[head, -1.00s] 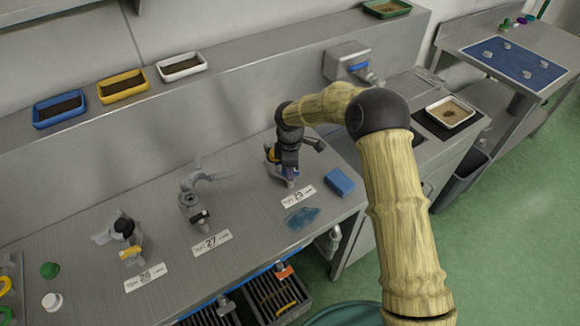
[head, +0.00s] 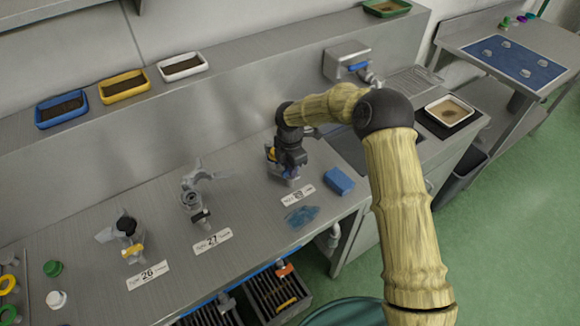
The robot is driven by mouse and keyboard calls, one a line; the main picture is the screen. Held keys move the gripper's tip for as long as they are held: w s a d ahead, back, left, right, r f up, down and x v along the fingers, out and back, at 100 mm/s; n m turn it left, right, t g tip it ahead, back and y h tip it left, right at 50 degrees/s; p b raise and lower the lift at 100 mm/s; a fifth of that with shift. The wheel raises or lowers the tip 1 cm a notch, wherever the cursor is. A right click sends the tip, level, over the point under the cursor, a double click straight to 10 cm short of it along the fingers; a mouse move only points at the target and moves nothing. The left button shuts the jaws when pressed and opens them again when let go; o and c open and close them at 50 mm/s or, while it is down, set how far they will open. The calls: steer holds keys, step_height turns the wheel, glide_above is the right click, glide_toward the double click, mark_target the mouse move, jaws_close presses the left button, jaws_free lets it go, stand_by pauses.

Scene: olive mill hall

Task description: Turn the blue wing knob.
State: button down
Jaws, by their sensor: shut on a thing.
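My gripper (head: 290,166), dark and pointing down, is at the rightmost fitting on the steel bench, behind a white label. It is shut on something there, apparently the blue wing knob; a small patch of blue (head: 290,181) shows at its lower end. The gripper hides most of the knob and fitting, so the knob's angle cannot be told. A little yellow and blue shows at the gripper's left side.
Two grey fittings, one by label 27 (head: 212,240) and one by label 26 (head: 147,275), stand to the left. A blue block (head: 339,181) and a crumpled blue cloth (head: 302,216) lie close by. A blue-handled tap box (head: 347,60) is behind my arm.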

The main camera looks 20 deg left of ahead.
steer(key=shift+w+r, duration=0.1)
steer(key=shift+w, duration=0.05)
steer(key=c, duration=1.5)
jaws_free()
step_height(320, 180, up, 17)
steer(key=b, duration=0.2)
steer(key=shift+r+b, duration=0.2)
steer(key=shift+b, duration=0.1)
steer(key=shift+o, duration=0.3)
